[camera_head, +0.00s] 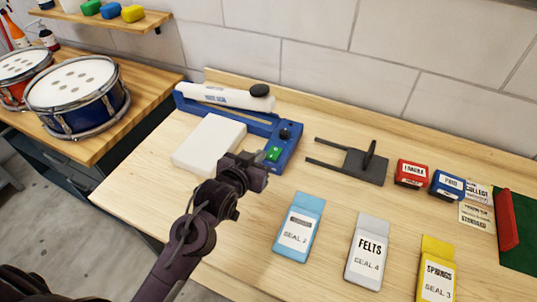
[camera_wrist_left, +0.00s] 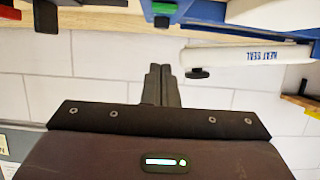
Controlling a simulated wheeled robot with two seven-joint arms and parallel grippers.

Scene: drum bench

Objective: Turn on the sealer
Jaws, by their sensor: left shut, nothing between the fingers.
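The sealer is a long blue machine (camera_head: 289,151) on the wooden bench, with a white arm marked HEAT SEAL (camera_head: 222,96) and a black knob (camera_head: 260,90) on that arm. At its near right end are a green switch (camera_head: 273,154) and a black dial (camera_head: 285,134). My left gripper (camera_head: 260,160) is shut and empty, just left of the green switch in the head view; contact cannot be told. In the left wrist view its closed fingers (camera_wrist_left: 160,85) point up, with the green switch (camera_wrist_left: 165,8) at the top edge and the white arm (camera_wrist_left: 250,57) to the right. My right gripper is not in view.
A white block (camera_head: 209,143) lies in front of the sealer. A black forked stand (camera_head: 360,164) is to its right. Blue (camera_head: 298,227), grey (camera_head: 368,251) and yellow (camera_head: 436,270) packets lie in front. Red (camera_head: 411,174) and blue (camera_head: 447,185) labelled blocks are at the right.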

